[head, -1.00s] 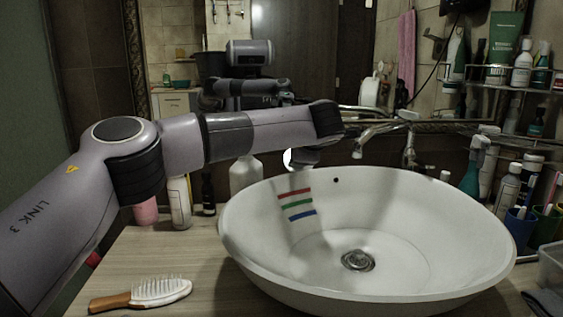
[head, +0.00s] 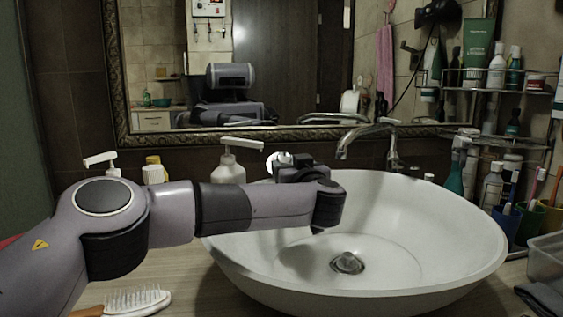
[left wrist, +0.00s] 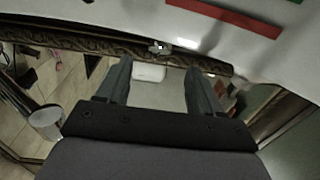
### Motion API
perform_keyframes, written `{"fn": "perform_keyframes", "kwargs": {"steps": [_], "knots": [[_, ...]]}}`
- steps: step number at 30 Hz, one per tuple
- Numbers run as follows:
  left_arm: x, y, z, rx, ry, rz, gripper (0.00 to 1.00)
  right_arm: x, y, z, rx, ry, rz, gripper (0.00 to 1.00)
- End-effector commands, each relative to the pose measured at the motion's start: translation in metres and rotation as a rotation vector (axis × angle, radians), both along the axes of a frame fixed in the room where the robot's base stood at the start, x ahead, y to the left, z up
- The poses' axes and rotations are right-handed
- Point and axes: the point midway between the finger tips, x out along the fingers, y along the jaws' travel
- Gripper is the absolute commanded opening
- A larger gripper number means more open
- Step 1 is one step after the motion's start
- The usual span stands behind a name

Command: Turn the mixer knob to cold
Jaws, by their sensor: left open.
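The mixer knob is probably the small round white and chrome piece (head: 279,160) behind the basin's back rim, left of the spout (head: 368,140). My left gripper (head: 296,174) is beside it at the rim, partly overlapping it; contact cannot be told. In the left wrist view my gripper (left wrist: 160,66) has its two fingers apart with nothing between them. A small bright piece (left wrist: 159,47) lies just beyond the fingertips; whether it is the knob is unclear. My right gripper is out of view.
A white pump bottle (head: 228,172) stands behind my left forearm. A hairbrush (head: 137,300) lies on the counter at front left. Bottles and toothbrush cups (head: 505,222) crowd the right side. A framed mirror (head: 285,130) is behind.

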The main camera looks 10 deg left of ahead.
Motion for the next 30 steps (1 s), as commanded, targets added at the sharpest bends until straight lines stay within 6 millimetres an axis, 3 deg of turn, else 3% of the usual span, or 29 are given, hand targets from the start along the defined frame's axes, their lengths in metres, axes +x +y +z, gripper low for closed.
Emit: {"fn": "perform_keyframes", "kwargs": {"steps": [15,30], "knots": [[0.040,0.019,0.000,-0.004,0.001,0.002,0.66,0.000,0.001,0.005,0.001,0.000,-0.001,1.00],[0.057,0.028,0.000,-0.004,0.000,0.002,0.66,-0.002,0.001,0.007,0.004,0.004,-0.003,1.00]]}}
